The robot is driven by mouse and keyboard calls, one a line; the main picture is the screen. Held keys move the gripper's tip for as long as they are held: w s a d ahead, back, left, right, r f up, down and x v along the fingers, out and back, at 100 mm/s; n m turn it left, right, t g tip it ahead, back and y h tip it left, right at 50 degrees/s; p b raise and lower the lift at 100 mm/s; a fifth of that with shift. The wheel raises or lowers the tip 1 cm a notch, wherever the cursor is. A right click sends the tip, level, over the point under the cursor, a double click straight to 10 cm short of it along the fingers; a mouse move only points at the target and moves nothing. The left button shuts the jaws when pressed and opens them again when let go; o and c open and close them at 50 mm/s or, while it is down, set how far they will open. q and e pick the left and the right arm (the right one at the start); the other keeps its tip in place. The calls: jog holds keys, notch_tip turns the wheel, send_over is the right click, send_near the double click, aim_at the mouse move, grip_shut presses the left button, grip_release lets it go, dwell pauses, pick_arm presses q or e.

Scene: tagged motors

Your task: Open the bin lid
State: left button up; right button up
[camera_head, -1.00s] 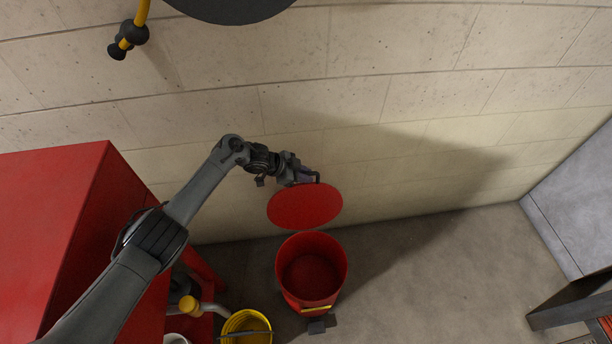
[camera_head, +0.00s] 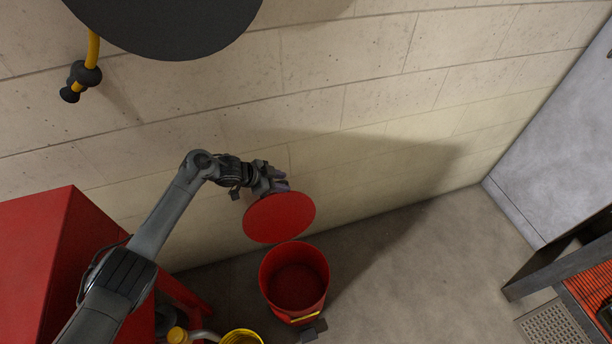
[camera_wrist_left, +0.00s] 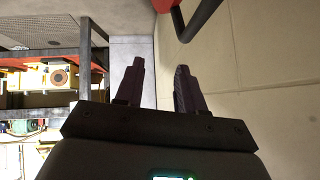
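The red bin (camera_head: 294,277) stands on the floor by the wall, and its inside shows. Its round red lid (camera_head: 279,218) is raised behind the opening, tilted up toward the wall. My left gripper (camera_head: 280,186) is at the lid's upper edge in the head view. In the left wrist view my left gripper (camera_wrist_left: 160,88) has its two fingers apart with nothing between them. A dark handle bar (camera_wrist_left: 197,20) and a bit of red lid (camera_wrist_left: 163,5) show beyond the fingertips, apart from them. My right gripper is not in view.
A red cabinet (camera_head: 38,250) stands at the left, with a yellow bucket (camera_head: 240,337) at the bottom beside the bin. A dark workbench (camera_head: 560,262) is at the right. The floor (camera_head: 420,270) between bin and bench is clear.

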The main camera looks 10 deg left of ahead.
pick_arm(q)
jog(key=s+d+r+p, duration=0.2)
jog(key=d+r, duration=0.3)
jog(key=d, duration=0.4)
jog(key=shift+s+d+r+p, duration=0.15)
jog(key=shift+s+r+p, duration=0.15)
jog(key=shift+s, duration=0.1)
